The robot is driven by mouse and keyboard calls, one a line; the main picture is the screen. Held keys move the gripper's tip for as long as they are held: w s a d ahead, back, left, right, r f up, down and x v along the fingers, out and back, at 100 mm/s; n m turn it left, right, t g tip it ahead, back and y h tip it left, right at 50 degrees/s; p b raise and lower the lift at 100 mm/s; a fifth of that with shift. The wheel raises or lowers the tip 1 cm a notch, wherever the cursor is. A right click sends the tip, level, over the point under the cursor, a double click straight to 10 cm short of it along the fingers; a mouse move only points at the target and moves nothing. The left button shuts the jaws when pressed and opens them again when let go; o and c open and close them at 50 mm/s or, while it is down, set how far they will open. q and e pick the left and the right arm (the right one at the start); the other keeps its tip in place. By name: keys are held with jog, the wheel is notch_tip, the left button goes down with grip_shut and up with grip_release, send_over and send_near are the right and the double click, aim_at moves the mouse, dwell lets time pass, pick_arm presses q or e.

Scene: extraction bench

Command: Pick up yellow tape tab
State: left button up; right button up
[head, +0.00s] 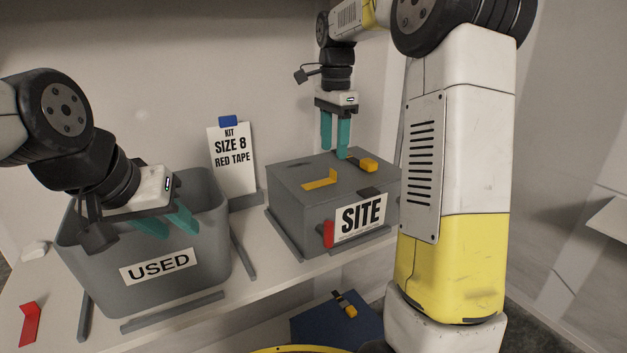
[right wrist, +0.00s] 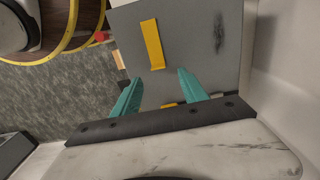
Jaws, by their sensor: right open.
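A yellow tape tab (head: 320,181) with an upturned end lies on top of the grey SITE box (head: 290,187). In the right wrist view the tab (right wrist: 152,42) lies just beyond the fingertips, its near end between their lines. My right gripper (head: 335,152) is open and empty above the back of the box; its fingers also show in the right wrist view (right wrist: 160,77). Whether the fingertips touch the box top I cannot tell. My left gripper (head: 168,227) is open and empty over the grey USED bin (head: 205,262).
An orange-yellow piece with a dark part (head: 368,164) lies at the box's back right. A red tab (head: 328,234) is at the box front; another red tab (head: 29,324) lies front left. A KIT SIZE 8 RED TAPE card (head: 233,170) stands behind. A blue box (head: 312,327) sits lower down.

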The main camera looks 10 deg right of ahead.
aim_at(333, 170)
jog(key=f, duration=0.6)
jog(key=shift+s+f, duration=0.15)
jog(key=shift+s, duration=0.05)
jog(key=shift+a, duration=0.1)
grip_shut()
